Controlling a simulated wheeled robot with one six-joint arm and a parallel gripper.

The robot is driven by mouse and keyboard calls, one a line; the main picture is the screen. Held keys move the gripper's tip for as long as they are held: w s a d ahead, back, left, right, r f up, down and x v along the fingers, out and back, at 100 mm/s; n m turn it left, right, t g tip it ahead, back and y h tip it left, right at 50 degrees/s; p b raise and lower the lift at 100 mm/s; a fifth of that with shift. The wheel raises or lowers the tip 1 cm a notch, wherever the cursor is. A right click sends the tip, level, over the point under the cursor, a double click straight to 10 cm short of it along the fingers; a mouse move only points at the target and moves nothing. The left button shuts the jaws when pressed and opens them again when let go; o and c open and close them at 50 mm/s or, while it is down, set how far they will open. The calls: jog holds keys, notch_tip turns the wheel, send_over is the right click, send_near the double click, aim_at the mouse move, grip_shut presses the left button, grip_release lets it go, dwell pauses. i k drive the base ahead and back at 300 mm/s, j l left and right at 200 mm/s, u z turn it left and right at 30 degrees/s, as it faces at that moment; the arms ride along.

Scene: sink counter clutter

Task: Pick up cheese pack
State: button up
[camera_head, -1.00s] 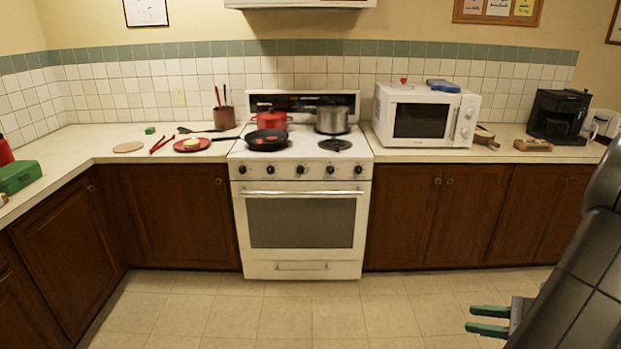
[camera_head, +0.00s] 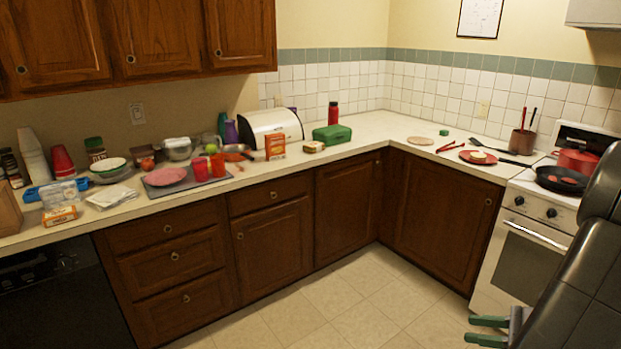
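I cannot tell for sure which item is the cheese pack. A small orange-and-white pack (camera_head: 60,215) lies near the front edge of the left counter, and it may be the cheese pack. A small tan-yellow pack (camera_head: 313,147) in front of the green box is another possibility. My gripper (camera_head: 487,331) shows at the lower right with its two green fingers apart and nothing between them. It is out over the floor, far from both packs.
The left counter (camera_head: 215,190) is crowded: white and red cup stacks, bowls, a blue-lidded container (camera_head: 58,193), a pink plate (camera_head: 166,176), an orange box (camera_head: 275,146) and a bread bin (camera_head: 270,129). The stove (camera_head: 520,250) stands at right. The floor (camera_head: 330,300) is clear.

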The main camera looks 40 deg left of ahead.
aim_at(53, 219)
jog(key=j+u, duration=0.45)
jog(key=i+j+u, duration=0.15)
jog(key=u, duration=0.3)
jog(key=i+j+u, duration=0.15)
jog(key=j+u, duration=0.3)
jog(key=i+j+u, duration=0.15)
jog(key=u, duration=0.35)
jog(key=i+j+u, duration=0.2)
jog(key=i+j, duration=0.15)
jog(key=i, duration=0.2)
jog(key=i+j+u, duration=0.2)
jog(key=i, duration=0.35)
jog(key=i+j+u, duration=0.2)
jog(key=i, duration=0.35)
jog(key=i+j, duration=0.1)
jog(key=i, duration=0.25)
